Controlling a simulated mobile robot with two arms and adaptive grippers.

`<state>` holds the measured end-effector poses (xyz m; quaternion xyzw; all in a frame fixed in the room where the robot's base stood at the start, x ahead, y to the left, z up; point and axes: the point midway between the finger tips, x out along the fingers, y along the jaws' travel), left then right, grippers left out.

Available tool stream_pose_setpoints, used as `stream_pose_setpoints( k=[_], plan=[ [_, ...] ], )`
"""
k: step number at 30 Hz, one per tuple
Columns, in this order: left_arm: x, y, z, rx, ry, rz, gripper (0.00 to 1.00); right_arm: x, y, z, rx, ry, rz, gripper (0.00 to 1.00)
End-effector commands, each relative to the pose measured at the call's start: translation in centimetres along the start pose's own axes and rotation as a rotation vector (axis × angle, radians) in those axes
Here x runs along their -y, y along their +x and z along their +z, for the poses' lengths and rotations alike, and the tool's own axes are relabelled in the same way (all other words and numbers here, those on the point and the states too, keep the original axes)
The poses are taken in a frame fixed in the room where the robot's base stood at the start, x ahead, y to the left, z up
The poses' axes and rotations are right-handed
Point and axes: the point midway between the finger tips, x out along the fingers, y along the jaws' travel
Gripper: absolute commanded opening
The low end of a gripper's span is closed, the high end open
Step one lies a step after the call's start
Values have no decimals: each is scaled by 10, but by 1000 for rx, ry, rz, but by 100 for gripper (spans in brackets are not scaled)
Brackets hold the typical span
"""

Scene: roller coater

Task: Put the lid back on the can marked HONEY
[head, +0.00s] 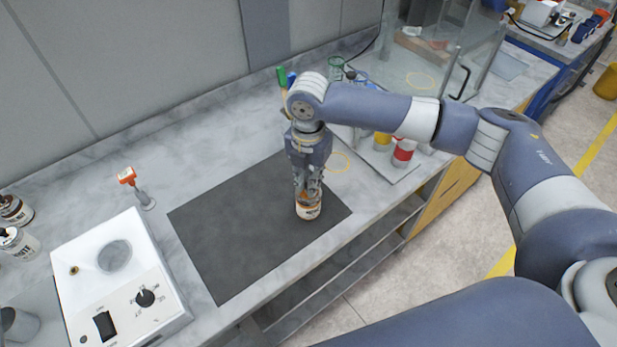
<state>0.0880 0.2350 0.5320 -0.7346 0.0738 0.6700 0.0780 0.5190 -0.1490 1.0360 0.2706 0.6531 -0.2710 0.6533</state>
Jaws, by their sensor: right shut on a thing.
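A small can (308,211) with a white label and an orange-brown band stands on the dark mat near its right front corner. Its label is too small to read surely. My right gripper (308,190) points down right over the can, its fingers shut at the can's top. The lid is mostly hidden between the fingers, and I cannot tell whether it is seated on the rim. My left gripper is not in view.
The dark mat (235,228) is otherwise bare. A white device with a knob (126,285) stands to its left, with a small orange-topped tool (128,177) behind. A can marked WHITE (27,247) is at far left. A red-and-white can (403,152) stands right of the gripper.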

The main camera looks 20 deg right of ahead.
Motion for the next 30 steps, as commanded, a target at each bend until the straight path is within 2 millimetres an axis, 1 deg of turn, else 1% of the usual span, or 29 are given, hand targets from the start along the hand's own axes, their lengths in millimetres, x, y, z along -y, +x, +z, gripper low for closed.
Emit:
stream_pose_setpoints(
  k=[16,30],
  plan=[
    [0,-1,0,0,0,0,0,0,0,0,0,0,0,2],
    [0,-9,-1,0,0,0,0,0,2,0,-1,0,0,2]
  ],
)
